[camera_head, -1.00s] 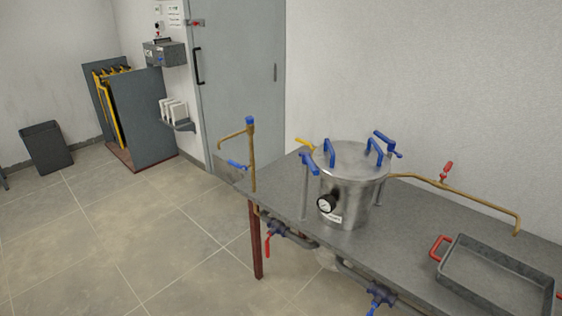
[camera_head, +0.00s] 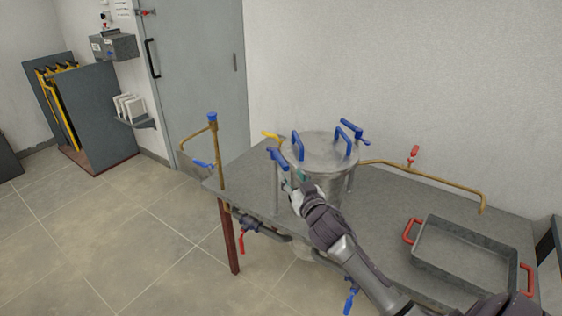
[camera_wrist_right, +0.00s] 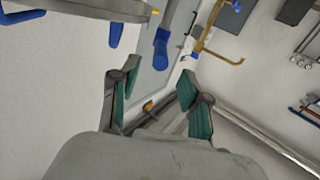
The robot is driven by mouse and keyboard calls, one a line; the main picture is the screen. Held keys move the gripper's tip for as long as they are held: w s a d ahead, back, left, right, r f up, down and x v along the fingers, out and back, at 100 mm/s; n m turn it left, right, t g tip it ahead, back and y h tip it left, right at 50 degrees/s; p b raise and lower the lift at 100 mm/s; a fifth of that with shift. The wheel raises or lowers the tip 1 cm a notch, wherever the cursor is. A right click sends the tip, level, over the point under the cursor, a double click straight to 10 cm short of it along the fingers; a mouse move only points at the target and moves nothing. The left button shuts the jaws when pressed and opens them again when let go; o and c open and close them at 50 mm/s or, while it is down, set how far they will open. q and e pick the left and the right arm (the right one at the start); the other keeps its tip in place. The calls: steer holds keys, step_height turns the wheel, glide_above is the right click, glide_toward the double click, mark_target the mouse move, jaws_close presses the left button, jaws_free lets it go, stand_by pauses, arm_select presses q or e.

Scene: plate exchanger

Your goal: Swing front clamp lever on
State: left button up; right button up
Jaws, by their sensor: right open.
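The steel pot (camera_head: 335,185) stands on the bench with its lid on. A blue clamp lever (camera_head: 278,158) sits at the lid's front left edge, tilted, on a thin upright post. It seems to be the blue lever near the top middle of the right wrist view (camera_wrist_right: 161,50). Another blue clamp lever (camera_head: 352,131) is at the back right of the lid. My right gripper (camera_head: 291,186) is just below the front left lever, in front of the pot, and hides the gauge. In the right wrist view its fingers (camera_wrist_right: 158,98) are apart, with nothing between them. My left gripper is out of view.
Two blue handles stand on the lid, the left one (camera_head: 297,146) near the front lever. A yellow lever (camera_head: 270,135) is behind it. A brass pipe (camera_head: 214,150) rises at the bench's left end. A grey tray (camera_head: 470,270) with red handles lies at the right.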

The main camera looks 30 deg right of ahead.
mark_target(282, 163)
steer(key=x, duration=0.7)
steer(key=shift+w+p, duration=0.35)
steer(key=shift+w, duration=0.05)
jaws_close()
